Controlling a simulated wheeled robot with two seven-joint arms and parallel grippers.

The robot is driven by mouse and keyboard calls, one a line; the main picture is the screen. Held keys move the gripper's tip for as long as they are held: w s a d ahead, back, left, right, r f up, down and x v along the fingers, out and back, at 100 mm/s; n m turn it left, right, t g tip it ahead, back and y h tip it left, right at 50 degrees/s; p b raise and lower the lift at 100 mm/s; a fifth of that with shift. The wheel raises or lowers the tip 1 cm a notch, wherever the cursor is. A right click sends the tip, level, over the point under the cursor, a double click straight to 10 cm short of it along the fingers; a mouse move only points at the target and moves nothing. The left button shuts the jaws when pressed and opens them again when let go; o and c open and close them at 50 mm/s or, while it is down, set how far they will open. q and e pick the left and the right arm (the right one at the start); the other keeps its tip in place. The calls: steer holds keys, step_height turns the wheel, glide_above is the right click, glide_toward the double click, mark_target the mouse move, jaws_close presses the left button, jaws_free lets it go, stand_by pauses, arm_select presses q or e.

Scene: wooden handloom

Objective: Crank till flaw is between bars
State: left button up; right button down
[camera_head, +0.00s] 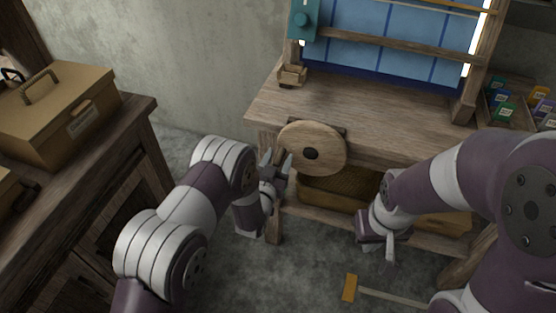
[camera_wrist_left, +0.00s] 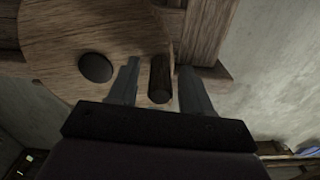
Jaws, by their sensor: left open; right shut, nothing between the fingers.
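The round wooden crank disc (camera_head: 323,136) with its dark hub (camera_head: 311,153) is on the front left of the loom. My left gripper (camera_head: 278,157) is open at the disc's left edge. In the left wrist view, the crank's dark peg handle (camera_wrist_left: 160,80) stands between the two open fingers, with gaps visible on both sides. Blue cloth (camera_head: 390,38) with darker grid lines hangs in the loom behind a wooden bar (camera_head: 400,49). A second bar (camera_head: 445,7) crosses near the top edge. I see no flaw on the visible cloth. My right gripper (camera_head: 389,253) is shut and empty, low before the loom.
A wooden cabinet with a tan box (camera_head: 60,115) stands at the left. A rack of colourful small packets (camera_head: 505,105) is at the right. A woven basket (camera_head: 340,192) sits under the loom top. An orange-ended stick (camera_head: 349,287) lies low in front. The loom top (camera_head: 380,108) is mostly clear.

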mark_target(286, 137)
arm_select(q)
jaws_close()
steer(key=shift+r+m+p, duration=0.5)
steer(key=shift+r+m, duration=0.6)
steer(key=shift+m, duration=0.4)
steer(key=r+m, duration=0.2)
steer(key=m, duration=0.1)
steer(key=shift+s+d+r+p, duration=0.1)
steer(key=shift+d+p, duration=0.1)
steer(key=shift+p, duration=0.2)
steer(key=shift+d+r, duration=0.15)
steer(key=shift+r, duration=0.25)
steer(key=shift+r, duration=0.1)
jaws_free()
steer(key=shift+d, duration=0.1)
